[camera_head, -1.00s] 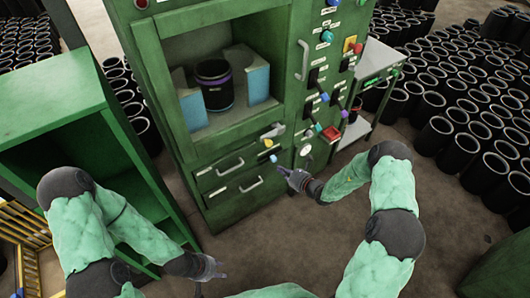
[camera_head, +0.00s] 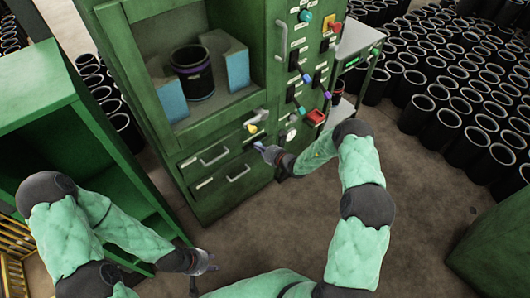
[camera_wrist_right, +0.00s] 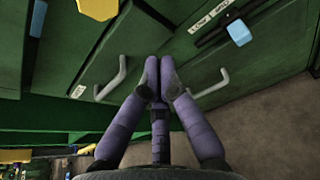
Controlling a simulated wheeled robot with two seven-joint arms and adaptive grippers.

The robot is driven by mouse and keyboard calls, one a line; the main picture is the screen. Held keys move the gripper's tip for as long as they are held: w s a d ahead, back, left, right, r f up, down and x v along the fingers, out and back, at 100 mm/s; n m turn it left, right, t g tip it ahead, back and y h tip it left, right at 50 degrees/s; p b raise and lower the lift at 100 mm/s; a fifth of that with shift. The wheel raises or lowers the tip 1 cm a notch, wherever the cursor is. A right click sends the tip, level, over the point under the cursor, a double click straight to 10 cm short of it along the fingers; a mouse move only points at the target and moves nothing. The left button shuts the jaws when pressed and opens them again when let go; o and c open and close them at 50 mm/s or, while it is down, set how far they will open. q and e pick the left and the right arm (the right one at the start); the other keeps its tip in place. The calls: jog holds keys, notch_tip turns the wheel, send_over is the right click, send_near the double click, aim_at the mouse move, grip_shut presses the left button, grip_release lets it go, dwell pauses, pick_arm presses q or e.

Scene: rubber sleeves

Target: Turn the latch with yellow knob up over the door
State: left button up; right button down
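The latch's yellow knob (camera_head: 252,128) is on the front of the green cabinet, below the open chamber and above the drawers. It also shows at the top edge of the right wrist view (camera_wrist_right: 98,8). The chamber is open and holds a black sleeve (camera_head: 192,72) between blue blocks. My right gripper (camera_head: 268,152) is just below and right of the yellow knob, apart from it. In the right wrist view its fingertips (camera_wrist_right: 158,80) are together with nothing seen between them. My left gripper (camera_head: 205,264) is low, in front of the green shelf, fingers apart and empty.
A light-blue knob (camera_wrist_right: 239,32) sits on the cabinet near the right gripper. Two drawer handles (camera_head: 238,174) stick out below. Colored switches and a red box (camera_head: 316,117) line the right column.

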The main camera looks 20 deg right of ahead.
jog(key=w+r+b, duration=0.1)
jog(key=w+r, duration=0.2)
jog(key=shift+a, duration=0.1)
dwell(0.3)
jog(key=shift+r, duration=0.15)
jog(key=shift+s+a+r, duration=0.1)
jog(key=shift+r, duration=0.05)
dwell(0.3)
